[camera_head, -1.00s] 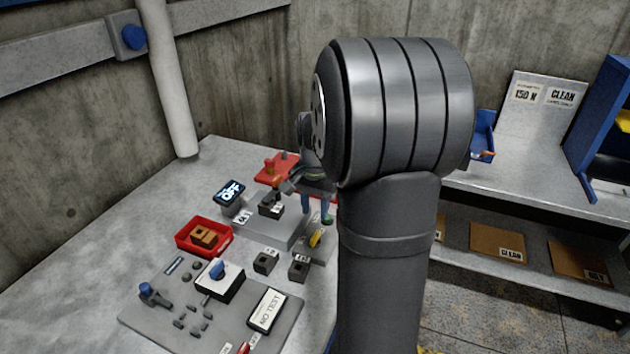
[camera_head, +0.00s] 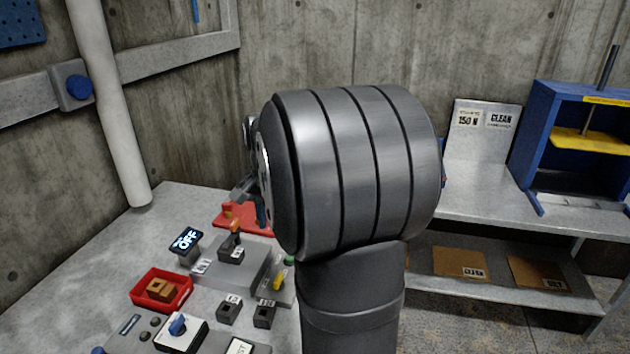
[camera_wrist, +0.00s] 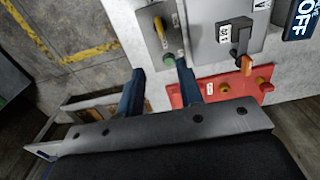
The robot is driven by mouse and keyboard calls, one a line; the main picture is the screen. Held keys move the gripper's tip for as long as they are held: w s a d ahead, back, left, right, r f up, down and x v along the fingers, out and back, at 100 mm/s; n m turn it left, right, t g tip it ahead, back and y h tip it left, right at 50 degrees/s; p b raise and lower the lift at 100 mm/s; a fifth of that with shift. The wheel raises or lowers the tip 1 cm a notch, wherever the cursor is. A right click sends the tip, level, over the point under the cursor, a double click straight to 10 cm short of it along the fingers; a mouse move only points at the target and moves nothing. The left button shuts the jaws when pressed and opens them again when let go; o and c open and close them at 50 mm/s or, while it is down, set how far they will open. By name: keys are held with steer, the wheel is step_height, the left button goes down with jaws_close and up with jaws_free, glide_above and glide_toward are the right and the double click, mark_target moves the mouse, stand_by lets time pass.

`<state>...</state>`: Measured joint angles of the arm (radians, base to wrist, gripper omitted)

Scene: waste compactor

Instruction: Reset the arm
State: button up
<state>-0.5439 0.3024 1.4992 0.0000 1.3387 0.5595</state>
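My gripper shows in the wrist view (camera_wrist: 158,78) with its two dark blue fingers apart and nothing held between them. It is above the bench, near a red plate (camera_wrist: 215,88) with knobs and a grey control panel with a green button (camera_wrist: 169,60). In the head view my large grey arm joint fills the middle and hides most of the gripper. Only a bit of the wrist end shows at the joint's left side, over the red plate (camera_head: 238,218).
On the bench stand an OFF display (camera_head: 186,240), a lever switch (camera_head: 232,250), a red tray (camera_head: 150,300) with a brown block, and a blue-knobbed switch box (camera_head: 180,332). A blue press (camera_head: 540,135) stands right, above a shelf with cardboard pieces (camera_head: 458,264). A white pipe (camera_head: 105,110) rises at left.

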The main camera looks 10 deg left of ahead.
steer(key=shift+f, duration=0.1)
step_height(320, 180, down, 17)
steer(key=shift+f, duration=0.15)
stand_by(0.4)
